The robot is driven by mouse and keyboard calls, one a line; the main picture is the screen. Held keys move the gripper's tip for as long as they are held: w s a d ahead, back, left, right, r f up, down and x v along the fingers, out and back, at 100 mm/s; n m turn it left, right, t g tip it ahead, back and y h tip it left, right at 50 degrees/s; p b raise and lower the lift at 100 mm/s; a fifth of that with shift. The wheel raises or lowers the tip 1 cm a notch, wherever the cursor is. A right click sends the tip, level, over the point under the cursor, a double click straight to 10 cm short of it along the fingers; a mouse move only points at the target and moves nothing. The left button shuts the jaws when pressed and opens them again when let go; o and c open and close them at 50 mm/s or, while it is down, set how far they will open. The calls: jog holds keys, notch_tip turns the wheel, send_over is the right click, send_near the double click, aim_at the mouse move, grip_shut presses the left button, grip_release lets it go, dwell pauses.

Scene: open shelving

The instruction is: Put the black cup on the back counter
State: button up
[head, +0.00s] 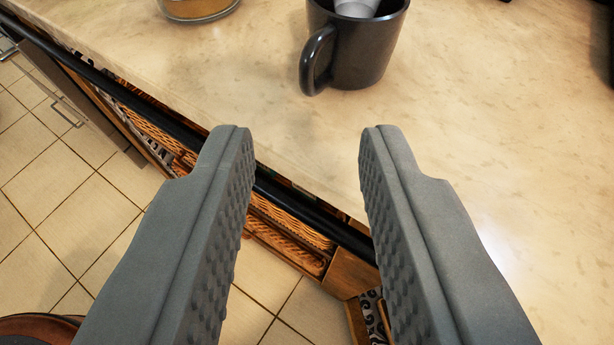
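The black cup (366,52) stands on a pale stone-look counter (250,75), near the top middle of the head view. Its handle (318,60) points left, and its top is partly cut off by the frame. A grey-white object (356,7) sits inside the cup's mouth. My gripper (302,135) is open and empty. Its two grey fingers are wide apart, over the counter's front edge. The cup is beyond the fingertips, and nothing touches it. I cannot tell which counter is the back one.
A glass container with brownish contents (198,8) stands left of the cup. A black rail (160,122) runs along the counter edge, with wicker baskets (285,225) below. Tiled floor (70,200) lies at left. The counter right of the cup is mostly clear.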

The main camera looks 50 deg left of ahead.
jog(key=shift+v, duration=0.95)
jog(key=s+a+r+m+h, duration=0.3)
jog(key=s+a+m+h, duration=0.3)
jog(key=s, duration=0.4)
jog(key=s+a+r+m+t+h, duration=0.2)
jog(key=s+r+t, duration=0.2)
jog(key=s, duration=0.5)
jog(key=s+a+r+m+t+h, duration=0.2)
jog(key=s+r+t, duration=0.2)
jog(key=s+r, duration=0.4)
jog(key=shift+s+a+r+t+h, duration=0.3)
jog(key=shift+s+r+t, duration=0.1)
jog(key=shift+r, duration=0.2)
